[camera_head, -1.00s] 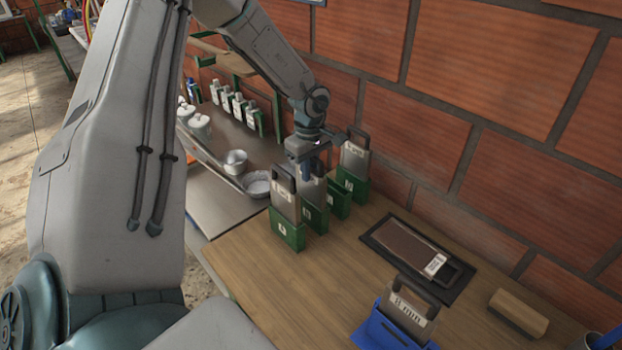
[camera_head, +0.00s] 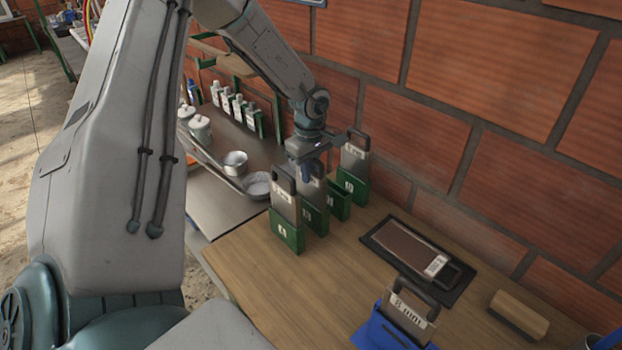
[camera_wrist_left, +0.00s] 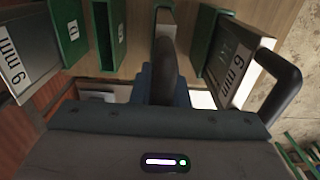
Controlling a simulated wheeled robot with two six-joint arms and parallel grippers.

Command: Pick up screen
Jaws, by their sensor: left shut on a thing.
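My left gripper (camera_head: 308,168) is shut on the dark handle of a screen (camera_head: 314,188), a grey plate, over the row of green holders. The handle (camera_wrist_left: 165,72) stands between the blue fingers in the left wrist view. The lower part of this screen is partly hidden, and I cannot tell whether it still sits in a green holder (camera_head: 317,217). A similar screen (camera_head: 284,204) stands in the front green holder (camera_head: 286,237). Another screen (camera_head: 354,160) stands in the rear holder. A screen labelled 8 mm (camera_head: 407,309) stands in a blue holder (camera_head: 378,332). My right gripper is not in view.
An empty-looking green holder (camera_head: 339,204) stands in the row. A wooden block (camera_head: 518,310) lies at right. The brick wall (camera_head: 480,90) is close behind. The wooden table's front middle (camera_head: 310,290) is clear.

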